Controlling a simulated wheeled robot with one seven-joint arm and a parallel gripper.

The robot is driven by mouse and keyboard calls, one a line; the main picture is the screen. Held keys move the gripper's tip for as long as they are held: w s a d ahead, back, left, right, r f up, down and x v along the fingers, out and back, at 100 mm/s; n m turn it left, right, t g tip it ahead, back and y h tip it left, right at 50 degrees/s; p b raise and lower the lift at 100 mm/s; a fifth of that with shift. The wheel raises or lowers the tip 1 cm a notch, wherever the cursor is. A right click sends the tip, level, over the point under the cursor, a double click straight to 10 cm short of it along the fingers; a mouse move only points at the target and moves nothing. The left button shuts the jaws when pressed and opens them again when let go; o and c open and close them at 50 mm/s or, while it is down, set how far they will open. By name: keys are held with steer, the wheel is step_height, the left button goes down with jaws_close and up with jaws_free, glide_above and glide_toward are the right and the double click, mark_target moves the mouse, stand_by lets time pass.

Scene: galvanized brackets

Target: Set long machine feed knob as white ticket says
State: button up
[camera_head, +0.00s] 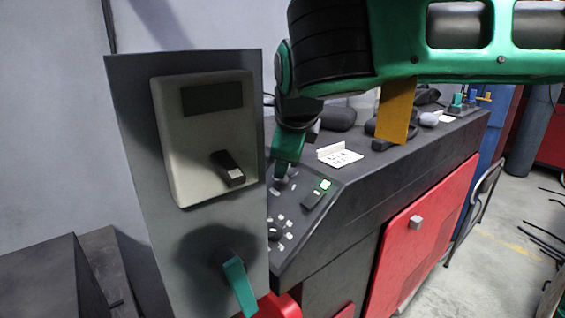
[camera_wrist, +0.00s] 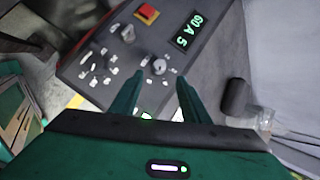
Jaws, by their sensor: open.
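My gripper (camera_wrist: 158,82) is open, its two green fingers pointing at the sloped dark control panel (camera_wrist: 205,62) of the long machine. A round grey knob (camera_wrist: 160,66) shows just beyond and between the fingertips; contact cannot be told. A second grey knob (camera_wrist: 128,33) lies to its upper left, with several small white labels around both. The labels are too small to read, so I cannot tell which is the feed knob. In the head view, my gripper (camera_head: 284,168) is over the panel, partly covering it. The white ticket (camera_head: 340,157) lies on the machine top, its writing unreadable.
The panel has a red button (camera_wrist: 147,14) and a display with green characters (camera_wrist: 189,30). A grey post with a switch box (camera_head: 208,135) and a teal lever (camera_head: 240,287) stands close left of my arm. An orange-yellow block (camera_head: 397,112) stands beyond the ticket.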

steer(key=w+a+n+g+y, duration=0.2)
steer(key=w+a+n+g, duration=0.15)
steer(key=n, duration=0.75)
steer(key=w+a+n+g+y, duration=0.1)
steer(key=w+a+n+g, duration=0.2)
steer(key=n, duration=0.8)
steer(key=w+d+r+n+g+h, duration=0.1)
steer(key=d+r+n+h, duration=0.15)
steer(key=n, duration=0.95)
steer(key=d+r+n+g+h, duration=0.1)
steer(key=d+r+n+h, duration=0.15)
steer(key=n, duration=0.95)
steer(key=shift+y, duration=0.5)
steer(key=f, duration=0.7)
steer(key=d+f, duration=0.1)
steer(key=f, duration=0.3)
steer(key=shift+w+f, duration=0.1)
steer(key=shift+f, duration=0.2)
steer(key=c, duration=1)
